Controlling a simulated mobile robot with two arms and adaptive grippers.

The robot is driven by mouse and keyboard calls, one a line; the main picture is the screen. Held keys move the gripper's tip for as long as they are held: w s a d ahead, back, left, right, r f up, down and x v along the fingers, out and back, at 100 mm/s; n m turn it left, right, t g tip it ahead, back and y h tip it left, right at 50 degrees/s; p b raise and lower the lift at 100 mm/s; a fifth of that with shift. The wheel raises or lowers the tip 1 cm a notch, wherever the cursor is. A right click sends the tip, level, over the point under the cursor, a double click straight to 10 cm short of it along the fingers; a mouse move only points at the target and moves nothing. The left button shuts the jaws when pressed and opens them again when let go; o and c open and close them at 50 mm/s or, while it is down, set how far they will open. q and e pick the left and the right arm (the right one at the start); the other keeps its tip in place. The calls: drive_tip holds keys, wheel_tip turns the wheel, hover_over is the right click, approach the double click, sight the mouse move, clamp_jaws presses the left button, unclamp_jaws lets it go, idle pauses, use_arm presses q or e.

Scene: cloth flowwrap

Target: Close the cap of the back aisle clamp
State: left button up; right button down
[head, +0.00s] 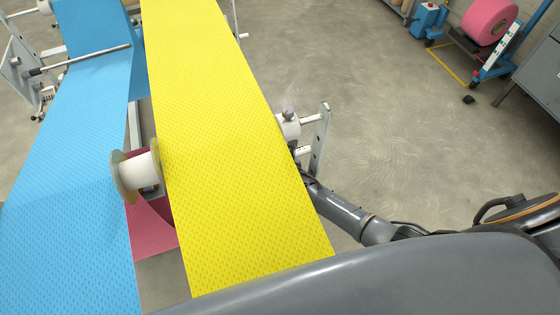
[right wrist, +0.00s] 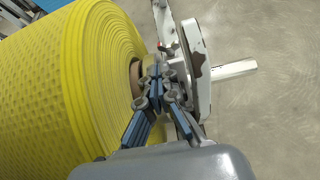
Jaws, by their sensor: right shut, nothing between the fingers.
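In the right wrist view my right gripper (right wrist: 157,76) is shut and empty. Its fingertips overlap the hub at the end of the yellow roll (right wrist: 65,70), beside a white upright bracket (right wrist: 196,65). I cannot tell whether they touch the hub or the clamp. The clamp and its cap are mostly hidden behind the fingers, so the cap's position is unclear. In the head view the bracket (head: 320,140) stands right of the yellow web, with a white spool-like end (head: 288,125) beside it. My right arm reaches there, its gripper largely hidden. My left gripper is out of view.
A blue web (head: 70,160) runs left of the yellow web (head: 215,130), with a white flanged spool (head: 138,172) between them. A white bar (right wrist: 235,69) sticks out right of the bracket. Open floor lies to the right; a pink roll (head: 487,20) is far off.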

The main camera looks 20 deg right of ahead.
drive_tip(key=shift+w, duration=0.35)
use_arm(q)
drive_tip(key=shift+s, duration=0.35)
use_arm(e)
drive_tip(key=shift+w+f, duration=0.1)
drive_tip(key=shift+w, duration=0.15)
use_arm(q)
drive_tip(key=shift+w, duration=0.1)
